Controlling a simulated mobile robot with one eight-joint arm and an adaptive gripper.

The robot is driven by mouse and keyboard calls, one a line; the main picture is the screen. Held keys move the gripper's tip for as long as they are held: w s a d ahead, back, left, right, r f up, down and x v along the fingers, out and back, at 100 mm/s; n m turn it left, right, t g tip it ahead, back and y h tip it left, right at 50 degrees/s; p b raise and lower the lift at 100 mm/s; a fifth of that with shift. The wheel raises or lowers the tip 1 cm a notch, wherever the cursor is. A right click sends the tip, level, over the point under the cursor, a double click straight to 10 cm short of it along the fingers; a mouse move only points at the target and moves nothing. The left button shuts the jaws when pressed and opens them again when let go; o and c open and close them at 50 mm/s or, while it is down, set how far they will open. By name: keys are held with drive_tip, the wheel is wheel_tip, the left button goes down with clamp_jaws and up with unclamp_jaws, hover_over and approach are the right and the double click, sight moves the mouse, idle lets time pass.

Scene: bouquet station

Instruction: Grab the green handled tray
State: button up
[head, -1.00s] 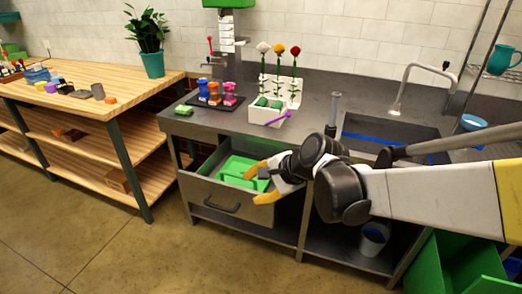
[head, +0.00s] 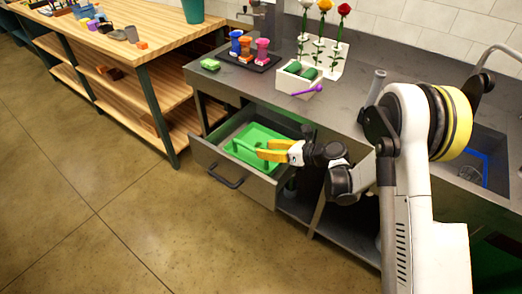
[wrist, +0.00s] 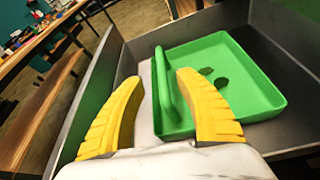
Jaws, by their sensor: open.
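The green handled tray (head: 250,146) lies inside the open grey drawer (head: 228,181) under the counter. In the wrist view the tray (wrist: 246,88) shows a raised green handle bar (wrist: 164,82) along its left side and dark holes in its floor. My gripper (head: 258,148) is over the drawer, with its yellow fingers pointing at the tray. In the wrist view my gripper (wrist: 160,88) is open, and the handle appears between its two fingers. I cannot tell whether either finger touches it. The fingers hide part of the tray's near edge.
The drawer walls (wrist: 100,82) stand close around the tray. The floor in front of the drawer is clear.

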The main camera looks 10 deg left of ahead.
sight(249, 146)
drive_tip(key=b+x, duration=0.3)
drive_tip(key=x, duration=0.5)
drive_tip(key=shift+f, duration=0.25)
drive_tip(key=shift+r, duration=0.1)
drive_tip(key=shift+c, duration=0.5)
clamp_jaws()
